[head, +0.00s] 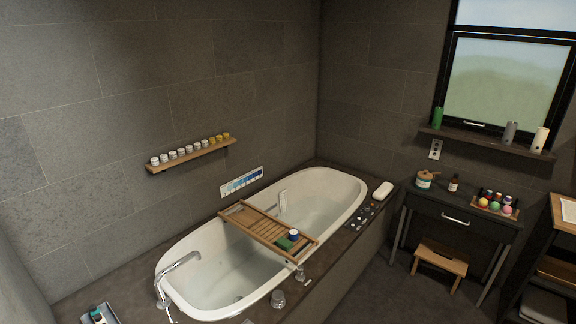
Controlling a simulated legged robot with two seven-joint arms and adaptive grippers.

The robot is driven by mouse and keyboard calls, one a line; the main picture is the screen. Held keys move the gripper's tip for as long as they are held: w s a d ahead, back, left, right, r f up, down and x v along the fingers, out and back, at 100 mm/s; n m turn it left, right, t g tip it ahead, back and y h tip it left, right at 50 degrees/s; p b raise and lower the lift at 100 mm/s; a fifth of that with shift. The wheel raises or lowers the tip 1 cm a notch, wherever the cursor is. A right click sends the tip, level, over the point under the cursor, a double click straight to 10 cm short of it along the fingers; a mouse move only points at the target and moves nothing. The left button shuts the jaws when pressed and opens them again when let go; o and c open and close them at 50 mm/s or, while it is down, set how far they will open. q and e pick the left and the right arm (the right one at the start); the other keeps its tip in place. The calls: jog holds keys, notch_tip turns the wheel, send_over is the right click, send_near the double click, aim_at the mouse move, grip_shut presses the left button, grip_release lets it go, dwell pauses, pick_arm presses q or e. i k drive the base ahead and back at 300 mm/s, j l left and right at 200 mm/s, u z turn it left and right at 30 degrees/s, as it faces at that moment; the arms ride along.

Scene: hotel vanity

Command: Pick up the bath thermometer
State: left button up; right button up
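No bath thermometer can be made out for certain. A small pale upright object (283,201) shows at the far side of the white bathtub (190,247), just behind the wooden bath tray (262,232); it may be the thermometer, but it is too small to tell. The tray lies across the tub and carries a green item (285,243) and a small dark blue jar with a pale top (293,235). Neither of my grippers is in view.
A chrome faucet (178,270) stands at the tub's near left end. A wall shelf (190,156) holds several small jars. A dark table (460,219) with a wooden stool (440,262) stands right of the tub, with open floor between.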

aim_at(293, 233)
jog(key=i+l+z, duration=0.1)
jog(key=i+l, duration=0.2)
jog(key=i+l+z, duration=0.1)
jog(key=i+l, duration=0.15)
jog(key=i, duration=0.3)
